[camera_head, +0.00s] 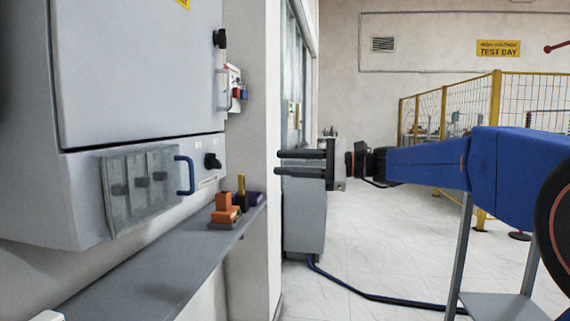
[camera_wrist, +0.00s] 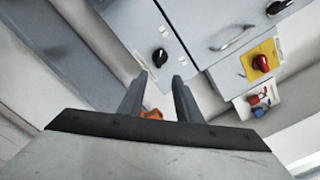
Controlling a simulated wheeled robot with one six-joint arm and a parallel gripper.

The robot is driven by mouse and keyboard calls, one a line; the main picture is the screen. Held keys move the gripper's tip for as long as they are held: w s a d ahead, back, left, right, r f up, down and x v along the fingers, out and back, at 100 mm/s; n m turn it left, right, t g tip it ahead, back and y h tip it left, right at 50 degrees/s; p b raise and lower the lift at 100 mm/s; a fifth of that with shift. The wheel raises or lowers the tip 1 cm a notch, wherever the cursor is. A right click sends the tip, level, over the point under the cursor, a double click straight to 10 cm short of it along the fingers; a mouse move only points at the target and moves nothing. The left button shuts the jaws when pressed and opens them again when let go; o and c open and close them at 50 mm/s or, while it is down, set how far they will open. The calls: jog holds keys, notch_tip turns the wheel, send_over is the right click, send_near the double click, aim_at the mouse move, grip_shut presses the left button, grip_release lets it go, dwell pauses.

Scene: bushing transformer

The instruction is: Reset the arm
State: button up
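My gripper (camera_head: 302,162) is in the middle of the head view, at the end of my blue arm, which reaches in from the right. Its two dark fingers point left toward the grey cabinet (camera_head: 140,75) and stand apart with a narrow gap. Nothing shows between them. In the wrist view my gripper (camera_wrist: 162,82) also has its fingers apart, with an orange object (camera_wrist: 151,114) seen beyond the gap. The gripper appears clear of the cabinet and the shelf.
A grey shelf (camera_head: 150,275) below the cabinet bears orange blocks (camera_head: 225,208) and a purple item (camera_head: 254,198). A clear cover with a blue handle (camera_head: 186,175) is on the cabinet front. Yellow fencing (camera_head: 497,95) stands behind my arm. A dark cable (camera_head: 370,296) lies on the open floor.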

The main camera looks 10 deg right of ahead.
jog(key=s+d+f+n+g+h, duration=0.15)
jog(key=s+f+n+h, duration=0.5)
jog(key=s+f, duration=1.25)
jog(key=s+d+f+n+h, duration=0.6)
jog(key=s+d+f+h, duration=0.4)
jog(key=s+d+f, duration=0.4)
notch_tip(320, 180, down, 4)
jog(key=shift+d+f, duration=0.1)
jog(key=shift+d, duration=0.05)
jog(key=shift+o, duration=0.6)
jog(key=shift+h, duration=0.25)
